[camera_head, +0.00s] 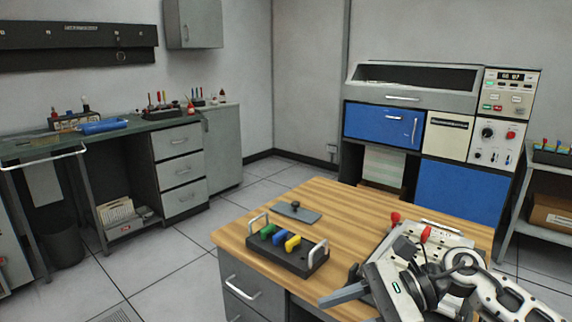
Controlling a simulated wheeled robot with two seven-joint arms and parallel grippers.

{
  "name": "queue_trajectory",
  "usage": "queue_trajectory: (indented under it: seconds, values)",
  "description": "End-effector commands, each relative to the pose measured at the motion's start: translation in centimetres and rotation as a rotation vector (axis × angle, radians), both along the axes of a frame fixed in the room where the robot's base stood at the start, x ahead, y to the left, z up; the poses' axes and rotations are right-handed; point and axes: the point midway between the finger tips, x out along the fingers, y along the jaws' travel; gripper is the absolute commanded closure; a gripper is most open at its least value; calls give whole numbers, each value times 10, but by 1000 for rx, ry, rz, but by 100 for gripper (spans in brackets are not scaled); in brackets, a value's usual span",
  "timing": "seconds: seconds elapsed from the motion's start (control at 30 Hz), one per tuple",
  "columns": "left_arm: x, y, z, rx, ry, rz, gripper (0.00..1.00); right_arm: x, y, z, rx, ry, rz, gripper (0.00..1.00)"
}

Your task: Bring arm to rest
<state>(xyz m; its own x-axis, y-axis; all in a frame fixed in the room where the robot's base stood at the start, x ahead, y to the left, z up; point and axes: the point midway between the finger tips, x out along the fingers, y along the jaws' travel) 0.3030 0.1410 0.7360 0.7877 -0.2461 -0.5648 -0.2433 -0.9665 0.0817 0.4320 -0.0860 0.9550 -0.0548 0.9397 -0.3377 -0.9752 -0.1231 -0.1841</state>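My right arm comes in from the lower right over the wooden table (340,206). My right gripper (346,288) is low at the table's front edge, with a dark grey finger pointing left. The second finger is not clear, so its opening cannot be told. No held thing is visible. My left gripper is not in view.
A black rack (288,258) with green, blue and yellow pieces and two handles stands left of my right gripper. A dark flat plate with a knob (297,212) lies behind it. Red-knobbed levers (395,218) stand close behind my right arm. A blue-fronted console (384,127) stands behind the table. A workbench (60,145) is along the left wall, with open floor between.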

Motion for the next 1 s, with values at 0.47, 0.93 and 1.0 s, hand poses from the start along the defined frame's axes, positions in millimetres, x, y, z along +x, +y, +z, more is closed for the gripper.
queue_trajectory:
  seconds: [0.47,0.93,1.0]
  values:
    - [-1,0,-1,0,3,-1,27,-21,-26,-99,1551,2250,-859,60]
    - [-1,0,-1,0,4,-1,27,-130,-55,-220,-1307,-1803,666,60]
    - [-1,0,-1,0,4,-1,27,-130,-55,-220,-1306,-1803,667,60]
